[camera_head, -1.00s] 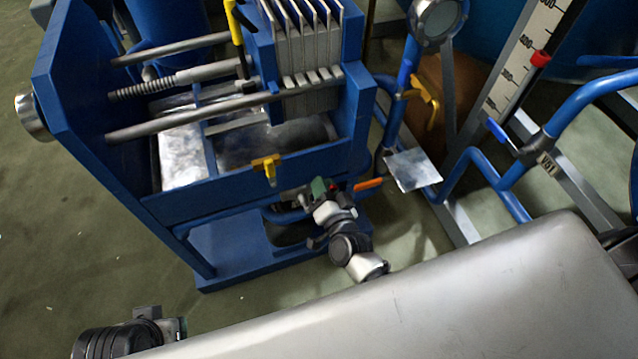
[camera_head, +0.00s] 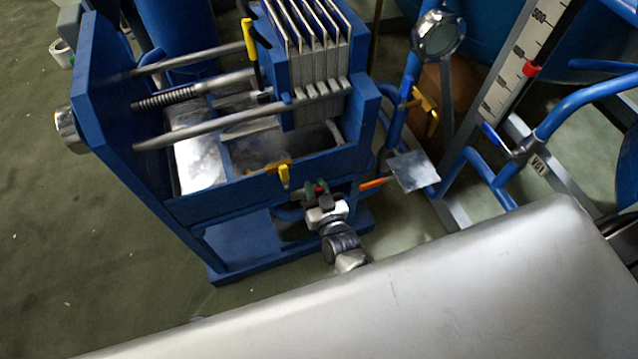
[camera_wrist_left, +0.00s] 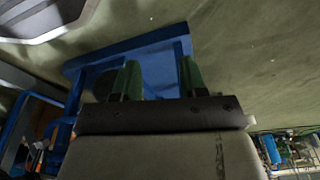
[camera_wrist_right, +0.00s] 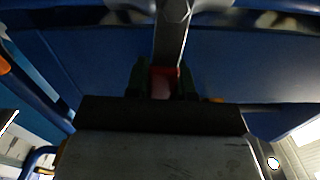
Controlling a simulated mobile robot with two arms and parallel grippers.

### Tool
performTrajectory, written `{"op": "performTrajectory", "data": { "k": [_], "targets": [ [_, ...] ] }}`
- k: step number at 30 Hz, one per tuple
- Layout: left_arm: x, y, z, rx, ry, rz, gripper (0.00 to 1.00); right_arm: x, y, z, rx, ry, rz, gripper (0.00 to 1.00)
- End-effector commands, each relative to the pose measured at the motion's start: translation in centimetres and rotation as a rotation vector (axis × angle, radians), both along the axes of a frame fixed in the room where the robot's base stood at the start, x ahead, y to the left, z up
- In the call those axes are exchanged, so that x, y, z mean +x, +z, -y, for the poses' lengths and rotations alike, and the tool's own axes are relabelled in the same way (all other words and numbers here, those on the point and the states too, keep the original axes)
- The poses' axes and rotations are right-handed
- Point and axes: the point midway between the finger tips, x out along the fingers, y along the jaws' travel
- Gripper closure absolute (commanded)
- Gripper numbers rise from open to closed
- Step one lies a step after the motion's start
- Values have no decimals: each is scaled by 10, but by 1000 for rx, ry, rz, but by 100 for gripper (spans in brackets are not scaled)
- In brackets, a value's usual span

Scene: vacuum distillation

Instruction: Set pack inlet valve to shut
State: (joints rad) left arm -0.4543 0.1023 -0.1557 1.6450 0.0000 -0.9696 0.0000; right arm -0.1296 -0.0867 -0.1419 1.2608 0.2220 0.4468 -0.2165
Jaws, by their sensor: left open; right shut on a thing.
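My right gripper (camera_head: 318,190) is low at the front of the blue plate press (camera_head: 225,190), just below and right of a yellow handle (camera_head: 284,174). Its green fingers are shut on a small red valve handle (camera_head: 320,187). In the right wrist view, the red handle (camera_wrist_right: 162,82) sits between the fingers, below a grey metal bar. The valve body is mostly hidden by the gripper and press, and no label on it is readable. My left gripper (camera_wrist_left: 160,78) shows only in the left wrist view, with its fingers apart and empty.
An orange handle (camera_head: 373,183) and a square metal plate (camera_head: 414,171) are close right of my right gripper. Blue pipework with a blue-handled valve (camera_head: 495,136) stands further right.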

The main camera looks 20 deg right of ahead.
Motion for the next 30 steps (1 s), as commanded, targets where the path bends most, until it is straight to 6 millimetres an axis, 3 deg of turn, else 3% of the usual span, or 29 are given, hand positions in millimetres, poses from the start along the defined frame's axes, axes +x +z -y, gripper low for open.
{"op": "performTrajectory", "data": {
  "k": [9, 23, 24, 28, 30],
  "targets": [
    [-8, -16, -1, 0, -2, -10, 57, -1, -1, -4, -92, 1, -2, 100],
    [-9, -19, -1, 1, -2, -11, 57, -1, -2, -5, -111, 3, -1, 100],
    [-9, -19, -1, 2, -3, -11, 57, -1, -2, -5, -112, 3, -1, 72],
    [-9, -19, -2, 1, -2, -11, 57, -1, -1, -4, -109, 2, 0, 52],
    [-9, -19, -2, 1, -2, -11, 57, -1, -1, -4, -108, 2, 1, 51]
  ]
}}
